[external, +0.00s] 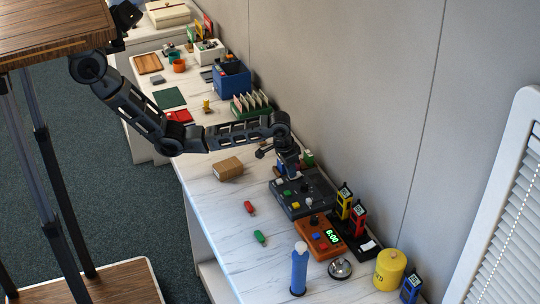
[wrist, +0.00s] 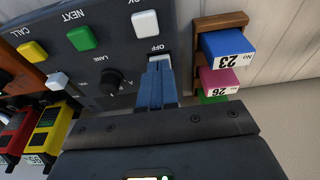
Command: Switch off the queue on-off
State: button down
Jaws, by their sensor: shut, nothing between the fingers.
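The dark grey queue console (external: 318,190) stands on the white counter against the wall. In the wrist view its panel (wrist: 110,68) fills the upper left, upside down, with a yellow CALL button (wrist: 32,51), a green NEXT button (wrist: 81,39), a white button (wrist: 145,24) and a black LANE knob (wrist: 110,82). The OFF label shows just beyond my fingertips, with a pale piece of the switch (wrist: 158,58). My gripper (wrist: 159,70) is shut and empty, its blue fingers at that switch and hiding most of it. I cannot tell whether they touch. It also shows at the console's far end (external: 287,172).
A wooden rack with blue (wrist: 225,50) and pink (wrist: 218,82) numbered blocks stands close right of my fingers. The counter's front is mostly clear.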

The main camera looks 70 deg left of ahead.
jog(key=shift+w, duration=0.15)
jog(key=shift+w+r, duration=0.25)
jog(key=shift+w, duration=0.5)
jog(key=shift+r+p, duration=0.55)
jog(key=shift+r, duration=0.15)
notch_tip(320, 180, up, 3)
jog(key=p, duration=0.3)
jog(key=shift+w+r, duration=0.15)
jog(key=shift+r, duration=0.05)
jog(key=s+b+v, duration=0.1)
jog(key=s+v, duration=0.1)
jog(key=v, duration=0.7)
jog(key=shift+f, duration=0.25)
